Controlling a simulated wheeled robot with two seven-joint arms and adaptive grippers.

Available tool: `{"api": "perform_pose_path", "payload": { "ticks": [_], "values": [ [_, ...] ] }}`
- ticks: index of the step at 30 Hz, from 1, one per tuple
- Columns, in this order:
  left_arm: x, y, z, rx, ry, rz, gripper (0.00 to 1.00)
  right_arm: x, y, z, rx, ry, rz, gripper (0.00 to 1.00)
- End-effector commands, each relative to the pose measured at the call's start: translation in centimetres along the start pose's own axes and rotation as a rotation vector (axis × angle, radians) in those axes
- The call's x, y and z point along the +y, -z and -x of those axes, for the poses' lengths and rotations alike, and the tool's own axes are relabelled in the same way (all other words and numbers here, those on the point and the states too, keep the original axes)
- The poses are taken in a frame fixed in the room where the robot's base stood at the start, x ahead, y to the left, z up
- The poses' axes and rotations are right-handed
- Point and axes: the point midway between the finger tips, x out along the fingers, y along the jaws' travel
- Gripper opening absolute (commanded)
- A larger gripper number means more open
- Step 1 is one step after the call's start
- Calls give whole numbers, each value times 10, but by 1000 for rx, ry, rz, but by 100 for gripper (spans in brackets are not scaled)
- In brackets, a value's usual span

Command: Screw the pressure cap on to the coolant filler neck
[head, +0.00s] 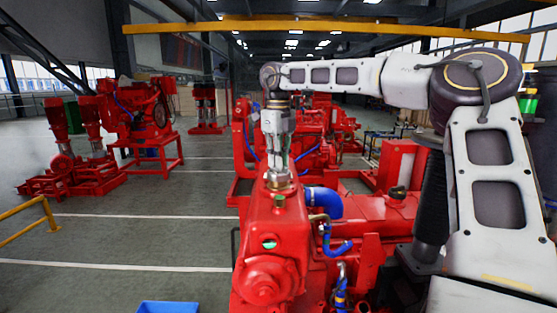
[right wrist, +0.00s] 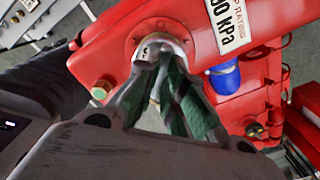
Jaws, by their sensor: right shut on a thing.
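My right gripper (head: 280,172) points straight down over the red tank of the pumpset (head: 276,222). It is shut on the pressure cap (right wrist: 158,42), a small silvery round piece between the fingertips (right wrist: 160,58) in the right wrist view. The fingers hide much of the cap and neck, so I cannot tell how far the cap is seated. My left gripper is not in view.
A blue hose (head: 322,202) and blue-sleeved fittings (head: 338,248) lie right of the tank. A blue bin (head: 167,307) stands on the floor at the front. Other red pumpsets (head: 140,115) stand back left.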

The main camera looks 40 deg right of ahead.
Motion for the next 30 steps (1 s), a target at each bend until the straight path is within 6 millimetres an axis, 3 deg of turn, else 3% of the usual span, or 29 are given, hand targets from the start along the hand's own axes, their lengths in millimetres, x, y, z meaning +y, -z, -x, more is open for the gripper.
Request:
{"api": "perform_pose_path", "payload": {
  "ticks": [30],
  "values": [
    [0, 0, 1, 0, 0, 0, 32, 0, 0, -2, 2, 1, -596, 0]
  ]
}}
